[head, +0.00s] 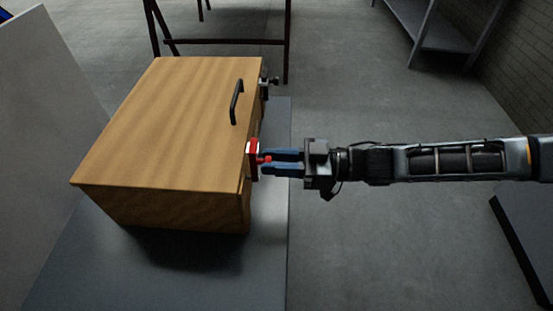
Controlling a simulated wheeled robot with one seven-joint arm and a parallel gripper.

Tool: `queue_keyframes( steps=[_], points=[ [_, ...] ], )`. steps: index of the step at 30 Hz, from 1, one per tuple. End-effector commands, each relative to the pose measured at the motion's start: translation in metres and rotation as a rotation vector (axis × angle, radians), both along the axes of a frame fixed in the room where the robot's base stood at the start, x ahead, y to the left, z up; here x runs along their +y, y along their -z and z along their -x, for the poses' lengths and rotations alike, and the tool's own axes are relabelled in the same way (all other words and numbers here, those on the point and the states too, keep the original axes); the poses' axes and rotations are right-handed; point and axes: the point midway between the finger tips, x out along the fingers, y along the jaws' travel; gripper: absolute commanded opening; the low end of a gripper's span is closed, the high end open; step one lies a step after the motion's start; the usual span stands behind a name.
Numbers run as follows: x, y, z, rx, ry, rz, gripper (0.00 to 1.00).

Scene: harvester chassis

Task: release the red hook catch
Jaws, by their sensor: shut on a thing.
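A wooden box (165,125) with a black handle (236,102) on its lid stands on a grey surface. The red hook catch (253,160) is on the box's right side, toward the near end. My gripper (266,161) reaches in from the right, with its blue fingers at the catch. The fingers are shut on the small red knob of the catch. The fingertips partly hide the knob, and I cannot tell from this view whether the hook is still engaged.
A second, dark metal catch (269,82) sits farther back on the same side of the box. A pale panel (38,130) stands at the left. A dark frame (222,41) is behind the box. A shelf (440,25) stands at the back right.

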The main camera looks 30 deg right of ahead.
Motion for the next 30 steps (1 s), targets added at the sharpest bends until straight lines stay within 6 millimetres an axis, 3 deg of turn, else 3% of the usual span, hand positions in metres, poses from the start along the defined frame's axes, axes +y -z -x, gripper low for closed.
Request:
queue_keyframes(
  steps=[11, 30],
  points=[
    [0.005, -0.001, 0.007, -0.122, 0.003, 0.085, 0.00],
    [0.022, 0.015, 0.031, -0.582, 0.005, 0.421, 0.00]
  ],
)
